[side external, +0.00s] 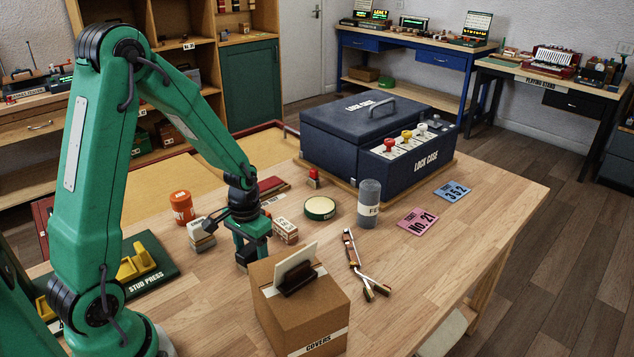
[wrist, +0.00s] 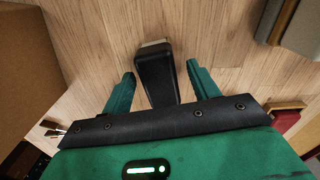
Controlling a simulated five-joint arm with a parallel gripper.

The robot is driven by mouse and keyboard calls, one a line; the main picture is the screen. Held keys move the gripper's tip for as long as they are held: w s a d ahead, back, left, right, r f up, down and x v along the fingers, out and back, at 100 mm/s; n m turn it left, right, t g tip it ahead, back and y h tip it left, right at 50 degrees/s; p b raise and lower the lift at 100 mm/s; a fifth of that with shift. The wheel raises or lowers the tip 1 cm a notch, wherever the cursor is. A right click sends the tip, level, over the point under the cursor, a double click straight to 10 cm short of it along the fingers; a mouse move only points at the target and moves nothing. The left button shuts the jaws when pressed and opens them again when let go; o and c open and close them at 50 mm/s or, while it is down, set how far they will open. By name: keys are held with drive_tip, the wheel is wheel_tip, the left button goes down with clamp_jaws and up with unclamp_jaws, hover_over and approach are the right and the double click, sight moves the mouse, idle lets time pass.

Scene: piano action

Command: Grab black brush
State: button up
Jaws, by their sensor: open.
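The black brush (wrist: 156,76) shows in the wrist view, with a dark tapering body and a pale strip at its far end. It lies between the two spread fingers of my gripper (wrist: 161,82), with a gap on each side. Its near end is hidden behind the gripper body. In the side external view my gripper (side external: 252,248) points down low over the wooden table, just behind the cardboard box. A dark shape shows at its fingers there, but I cannot clearly make out the brush.
The cardboard box (side external: 300,315) marked COVERS, holding a dark block and pale card, stands close in front. A small labelled block (side external: 285,231), a round green tin (side external: 319,208) and pliers (side external: 358,266) lie nearby.

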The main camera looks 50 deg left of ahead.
sight(251, 247)
idle(0.5)
drive_tip(key=c, duration=1.1)
drive_tip(key=shift+r, duration=0.1)
drive_tip(key=shift+r, duration=4.85)
drive_tip(key=shift+w, duration=0.1)
